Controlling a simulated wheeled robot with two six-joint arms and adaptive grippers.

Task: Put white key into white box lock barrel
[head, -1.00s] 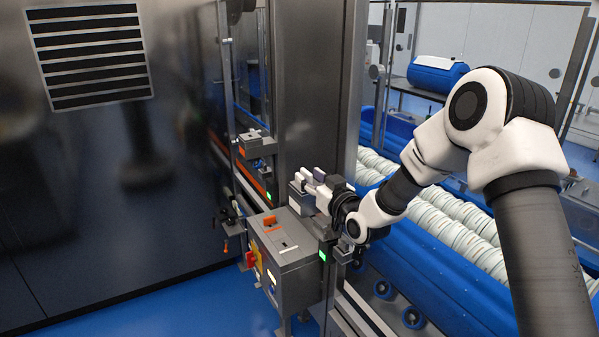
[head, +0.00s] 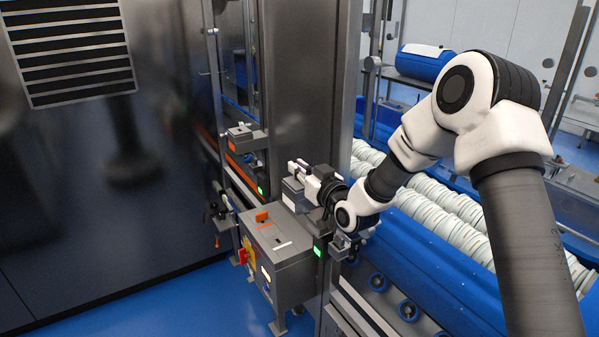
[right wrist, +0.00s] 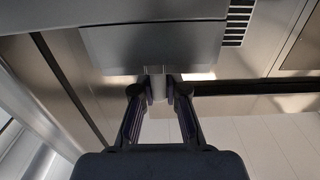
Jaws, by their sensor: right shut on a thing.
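My right gripper (head: 298,168) reaches in from the right, at a small grey box (head: 291,191) with a white label on the column's side. In the right wrist view its dark fingers (right wrist: 159,88) are shut on a small pale piece, which looks like the white key (right wrist: 158,81). The key points at the face of a grey box (right wrist: 150,48) and meets its lower edge in the picture. I cannot tell whether its tip is in a lock barrel; the barrel is hidden. My left gripper is not in view.
A larger grey box (head: 282,265) with an orange key (head: 262,216) on top stands just below. Another small box (head: 242,137) is behind, to the left. The steel column (head: 302,80) is close by. Blue conveyor troughs with white rolls (head: 440,212) lie right.

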